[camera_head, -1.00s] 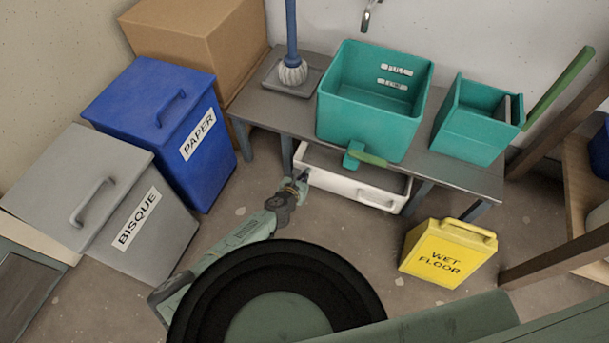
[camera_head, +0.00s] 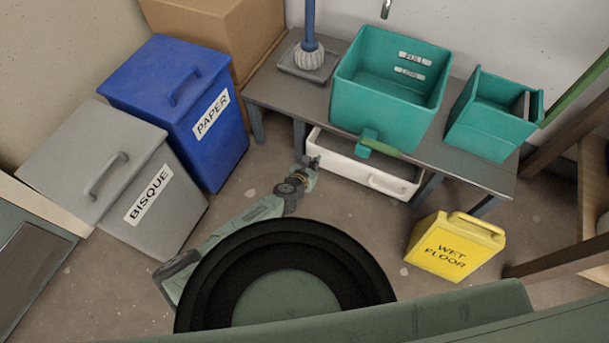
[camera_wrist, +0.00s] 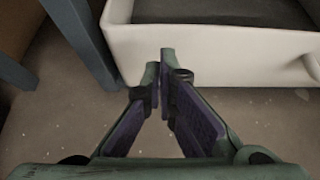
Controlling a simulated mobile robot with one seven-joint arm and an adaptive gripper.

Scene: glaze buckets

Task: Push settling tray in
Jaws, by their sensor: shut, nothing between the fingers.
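The settling tray (camera_head: 335,162) is a white open tray with a handle on its front, low under the grey bench. Part of it sticks out past the bench's front edge, and its rear is hidden below the bench. In the wrist view the tray's white front wall (camera_wrist: 205,58) fills the upper right, with its handle at the right edge. My gripper (camera_head: 312,162) is at the tray's left front corner. In the wrist view my gripper (camera_wrist: 160,62) is shut and empty, its fingertips overlapping the lower front wall; I cannot tell whether they touch it.
The bench (camera_head: 285,98) carries a teal bucket (camera_head: 385,105) with a tap over the tray, and a smaller teal bin (camera_head: 490,140). A bench leg (camera_wrist: 85,45) stands just left of the tray. A yellow sign (camera_head: 455,246) stands at right. Blue (camera_head: 185,110) and grey (camera_head: 115,180) bins stand left.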

